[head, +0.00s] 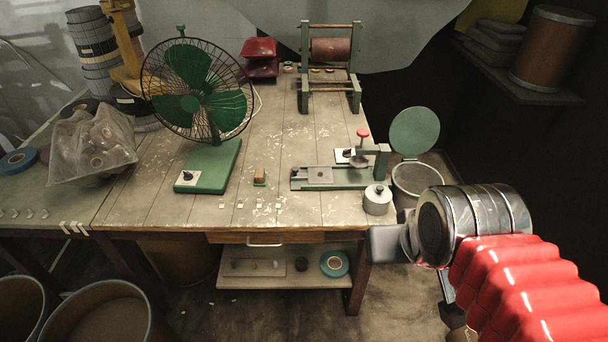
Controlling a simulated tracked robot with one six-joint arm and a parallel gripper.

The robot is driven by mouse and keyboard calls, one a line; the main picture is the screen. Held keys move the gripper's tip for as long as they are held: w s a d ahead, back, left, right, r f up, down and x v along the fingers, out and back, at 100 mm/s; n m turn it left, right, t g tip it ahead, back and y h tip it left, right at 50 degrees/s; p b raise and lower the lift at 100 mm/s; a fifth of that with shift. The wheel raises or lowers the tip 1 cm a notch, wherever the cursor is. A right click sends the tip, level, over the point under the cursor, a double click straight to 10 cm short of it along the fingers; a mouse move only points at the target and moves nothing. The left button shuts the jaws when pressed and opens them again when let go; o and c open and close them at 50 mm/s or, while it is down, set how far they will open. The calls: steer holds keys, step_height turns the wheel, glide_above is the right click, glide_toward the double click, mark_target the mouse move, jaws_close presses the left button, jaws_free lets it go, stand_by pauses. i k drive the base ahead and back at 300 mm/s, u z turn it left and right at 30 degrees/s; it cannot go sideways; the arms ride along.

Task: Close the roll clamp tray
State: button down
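A low green-grey bench device (345,183) stands near the table's front right. It has a red knob on an upright post. A flat light plate (319,175) sits on its left part and looks like a tray; I cannot tell for sure that it is the roll clamp tray, nor how far out it is. My gripper (385,244) is a grey block at the end of my arm, just off the table's front right corner, below and right of the device and apart from it. Its fingers are not distinct, so its opening does not show.
A bin (417,180) with a raised round green lid is beyond that edge. A green fan (200,100) stands left; a drawer handle (265,241) shows below the tabletop.

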mark_target(314, 176)
steer(key=u, duration=0.2)
steer(key=i, duration=0.95)
steer(key=k, duration=1.3)
steer(key=u, duration=0.25)
steer(key=i, duration=0.8)
steer(key=u, duration=0.85)
steer(key=i, duration=0.75)
steer(key=u, duration=0.3)
